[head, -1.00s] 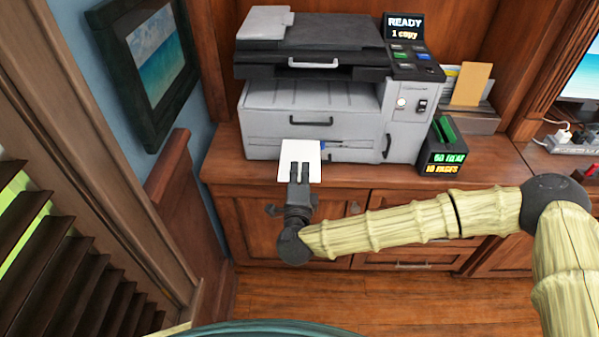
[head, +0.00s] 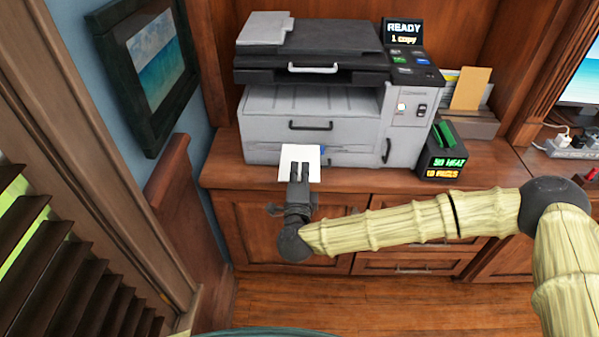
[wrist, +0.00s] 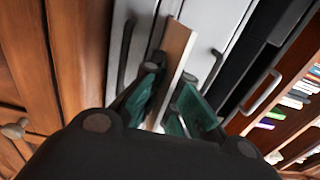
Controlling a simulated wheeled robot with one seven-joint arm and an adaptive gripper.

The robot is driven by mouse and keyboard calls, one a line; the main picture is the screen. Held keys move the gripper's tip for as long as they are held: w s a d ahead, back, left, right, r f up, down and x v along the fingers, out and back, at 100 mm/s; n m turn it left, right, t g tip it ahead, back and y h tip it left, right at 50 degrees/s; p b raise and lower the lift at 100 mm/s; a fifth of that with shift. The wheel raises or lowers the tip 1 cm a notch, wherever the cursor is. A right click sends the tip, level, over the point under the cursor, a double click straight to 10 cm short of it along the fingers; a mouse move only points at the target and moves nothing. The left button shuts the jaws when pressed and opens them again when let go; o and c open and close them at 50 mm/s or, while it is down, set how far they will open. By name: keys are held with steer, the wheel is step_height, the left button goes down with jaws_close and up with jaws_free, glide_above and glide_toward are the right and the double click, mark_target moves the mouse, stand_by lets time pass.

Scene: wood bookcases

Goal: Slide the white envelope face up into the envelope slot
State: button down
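The white envelope (head: 300,154) is held in my gripper (head: 299,172) in front of the lower part of the grey printer. In the wrist view my gripper (wrist: 170,100) has its green-padded fingers on either side of the envelope (wrist: 176,58), which shows there nearly edge-on as a thin pale and brown strip. The envelope covers part of the printer's lower front, just left of a narrow band with blue on it (head: 335,149). I cannot tell for sure which opening is the envelope slot, nor whether the envelope's far edge touches the printer.
The grey printer (head: 330,101) stands on a wood cabinet top (head: 225,172). Its display reads READY, 1 copy. Right of it are a black box with green inside (head: 445,150) and a paper holder (head: 482,125). A framed picture (head: 158,60) hangs at left.

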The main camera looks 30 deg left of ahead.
steer(key=c, duration=1.6)
jaws_free()
steer(key=shift+o, duration=0.2)
steer(key=v, duration=1.2)
